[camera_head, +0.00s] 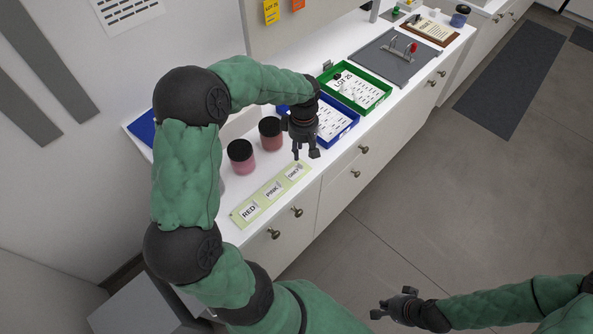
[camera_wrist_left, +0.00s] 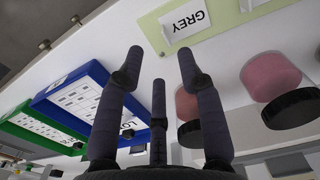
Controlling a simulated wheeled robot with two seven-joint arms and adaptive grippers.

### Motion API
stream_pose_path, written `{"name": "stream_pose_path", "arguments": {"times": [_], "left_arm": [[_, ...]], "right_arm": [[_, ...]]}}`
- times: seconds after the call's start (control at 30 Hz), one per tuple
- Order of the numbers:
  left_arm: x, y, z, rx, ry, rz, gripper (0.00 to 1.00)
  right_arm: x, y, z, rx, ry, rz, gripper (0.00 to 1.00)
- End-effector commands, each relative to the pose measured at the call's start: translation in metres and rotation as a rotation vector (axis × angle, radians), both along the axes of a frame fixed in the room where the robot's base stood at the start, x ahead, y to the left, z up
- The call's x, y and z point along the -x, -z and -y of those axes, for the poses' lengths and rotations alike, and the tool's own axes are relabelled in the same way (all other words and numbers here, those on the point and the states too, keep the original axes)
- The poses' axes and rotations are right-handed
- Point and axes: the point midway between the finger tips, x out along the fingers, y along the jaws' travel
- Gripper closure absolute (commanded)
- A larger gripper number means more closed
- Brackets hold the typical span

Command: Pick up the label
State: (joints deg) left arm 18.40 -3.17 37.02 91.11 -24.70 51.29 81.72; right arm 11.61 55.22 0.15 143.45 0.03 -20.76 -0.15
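A pale green strip (camera_head: 262,203) lies along the counter's front edge with three white labels: the RED label (camera_head: 249,212), the PINK label (camera_head: 272,190) and the GREY label (camera_head: 294,173). In the left wrist view, the GREY label (camera_wrist_left: 186,25) lies on the strip beyond my fingertips, and part of another label shows at the top right. My left gripper (camera_head: 306,154) is above the counter near the GREY end of the strip; its fingers (camera_wrist_left: 161,60) are spread, empty and apart from the label. My right gripper (camera_head: 386,306) is over the floor, its fingers apart and empty.
A pink jar (camera_head: 241,157) and a reddish jar (camera_head: 270,134), both black-lidded, stand behind the strip. A blue tray (camera_head: 347,131) and a green tray (camera_head: 386,96) with label sheets lie to the right. A grey mat (camera_head: 372,57) lies further along.

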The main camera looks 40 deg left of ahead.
Motion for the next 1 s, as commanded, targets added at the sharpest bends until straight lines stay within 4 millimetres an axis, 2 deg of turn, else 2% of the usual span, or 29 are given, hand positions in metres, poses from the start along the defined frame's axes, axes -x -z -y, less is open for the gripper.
{"name": "stream_pose_path", "arguments": {"times": [0.17, 0.5, 0.77, 0.8, 0.97, 1.0], "left_arm": [[0.001, 0.008, 0.000, 0.000, 0.000, 0.000, 0.63], [0.006, 0.051, 0.000, 0.000, 0.000, -0.001, 0.63], [0.006, 0.053, 0.000, 0.000, 0.000, 0.001, 0.63], [0.006, 0.053, 0.000, 0.000, 0.000, 0.001, 0.74], [0.006, 0.053, 0.000, 0.000, 0.000, 0.001, 0.99], [0.006, 0.053, 0.000, 0.000, 0.000, 0.001, 1.00]], "right_arm": [[0.000, 0.002, 0.000, 0.000, 0.000, 0.001, 1.00], [0.000, 0.012, 0.000, 0.000, 0.000, 0.001, 1.00], [0.000, 0.012, 0.000, 0.000, 0.000, 0.001, 1.00], [0.000, 0.012, 0.000, 0.000, 0.000, 0.001, 1.00], [0.000, 0.012, 0.000, 0.000, 0.000, 0.001, 1.00], [0.000, 0.012, 0.000, 0.000, 0.000, 0.001, 1.00]]}}
